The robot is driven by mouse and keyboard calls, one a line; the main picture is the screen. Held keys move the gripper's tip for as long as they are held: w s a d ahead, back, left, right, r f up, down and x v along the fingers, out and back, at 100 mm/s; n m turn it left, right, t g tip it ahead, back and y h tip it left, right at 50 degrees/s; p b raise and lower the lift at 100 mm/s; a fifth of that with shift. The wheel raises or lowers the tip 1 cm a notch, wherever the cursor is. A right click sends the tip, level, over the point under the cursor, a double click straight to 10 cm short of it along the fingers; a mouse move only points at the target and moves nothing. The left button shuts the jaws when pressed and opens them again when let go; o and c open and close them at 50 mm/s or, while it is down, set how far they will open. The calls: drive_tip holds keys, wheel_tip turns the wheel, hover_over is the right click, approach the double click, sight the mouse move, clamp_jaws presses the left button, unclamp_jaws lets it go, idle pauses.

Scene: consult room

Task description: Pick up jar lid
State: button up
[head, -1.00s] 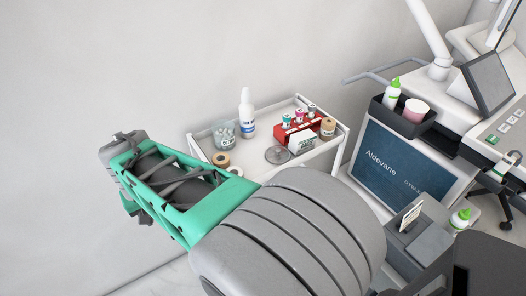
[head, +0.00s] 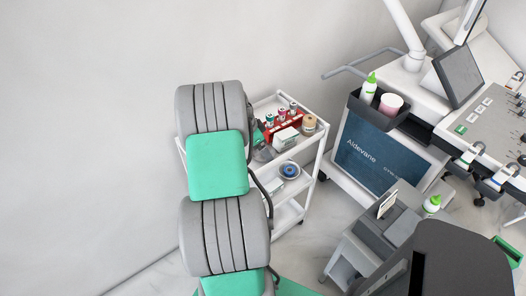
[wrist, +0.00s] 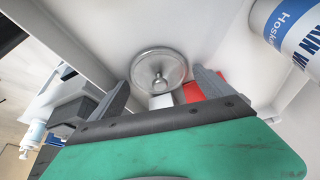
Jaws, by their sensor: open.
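The jar lid (wrist: 150,60) is a round, grey metal disc with a small knob in its middle. It lies on the white trolley top in the wrist view. My gripper (wrist: 161,78) is open, with one finger to each side of the lid's near part. The jaws look empty, and I cannot tell whether the fingers touch the lid. In the head view my arm hides the lid and most of the gripper.
On the trolley (head: 318,127), a red rack (head: 270,134) with vials, a white box (head: 284,139) and a brown roll (head: 309,124) stand near the lid. A white bottle with a blue label (wrist: 300,35) stands at right in the wrist view. A blue roll (head: 289,170) is on a lower shelf.

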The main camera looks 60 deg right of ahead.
drive_tip(key=c, duration=1.1)
drive_tip(key=shift+r, duration=0.15)
